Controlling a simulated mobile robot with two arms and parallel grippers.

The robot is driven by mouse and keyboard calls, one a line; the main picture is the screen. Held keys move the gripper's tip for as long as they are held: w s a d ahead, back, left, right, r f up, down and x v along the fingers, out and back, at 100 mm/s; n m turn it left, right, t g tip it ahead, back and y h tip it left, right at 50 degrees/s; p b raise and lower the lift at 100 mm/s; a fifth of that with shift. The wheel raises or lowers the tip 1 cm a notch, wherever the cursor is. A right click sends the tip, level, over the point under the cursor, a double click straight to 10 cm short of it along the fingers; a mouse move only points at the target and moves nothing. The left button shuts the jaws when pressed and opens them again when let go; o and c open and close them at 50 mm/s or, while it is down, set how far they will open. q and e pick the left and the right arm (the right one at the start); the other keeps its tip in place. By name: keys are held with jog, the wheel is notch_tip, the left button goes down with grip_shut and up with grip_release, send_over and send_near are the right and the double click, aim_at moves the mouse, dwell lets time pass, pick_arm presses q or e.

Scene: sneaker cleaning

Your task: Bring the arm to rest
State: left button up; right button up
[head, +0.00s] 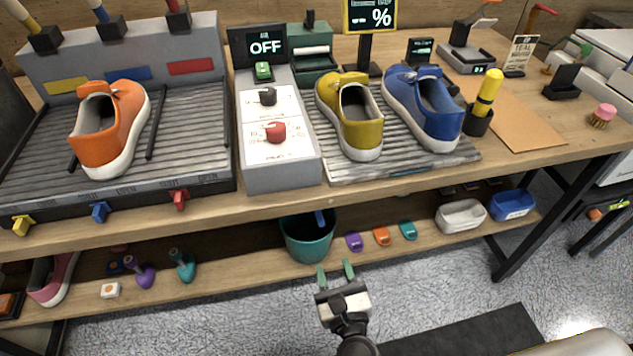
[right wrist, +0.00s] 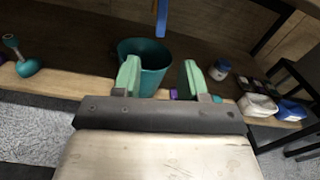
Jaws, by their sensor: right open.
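My right gripper (head: 336,274) is in front of the lower shelf in the head view, above the grey floor. Its two green fingers stand apart with nothing between them. In the right wrist view the open fingers (right wrist: 158,80) show in front of a teal bucket (right wrist: 152,62). The bucket (head: 307,240) stands on the lower shelf with a blue handle in it, just beyond the gripper. I cannot tell the exact gap between them. My left gripper is not in view.
The workbench (head: 400,178) overhangs the shelf. An orange sneaker (head: 108,128), a yellow sneaker (head: 350,115) and a blue sneaker (head: 422,106) stand on ribbed racks. Small coloured brushes, a white bin (head: 460,216) and a blue bin (head: 512,204) sit on the shelf. Open floor (head: 440,290) lies in front.

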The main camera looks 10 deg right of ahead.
jog(key=s+d+f+n+g+y, duration=0.1)
jog(key=s+f+n+g, duration=0.3)
jog(key=f+n, duration=0.55)
jog(key=s+d+f+n+g+y, duration=0.15)
jog(key=s+f+n+g, duration=0.3)
jog(key=f+n, duration=0.55)
jog(key=s+d+f+n+g, duration=0.1)
jog(key=s+f+n+g, duration=0.3)
jog(key=f+n, duration=0.6)
jog(key=s+d+f+n+g+h, duration=0.35)
jog(key=s+d+f+n, duration=0.45)
jog(key=s, duration=0.4)
pick_arm(q)
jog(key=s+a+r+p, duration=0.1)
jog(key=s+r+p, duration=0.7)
jog(key=p, duration=0.4)
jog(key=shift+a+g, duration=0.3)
pick_arm(e)
jog(key=s+d+r+m+g, duration=0.1)
jog(key=s+r, duration=0.5)
jog(key=shift+s+d+r, duration=0.25)
jog(key=shift+s+d, duration=0.15)
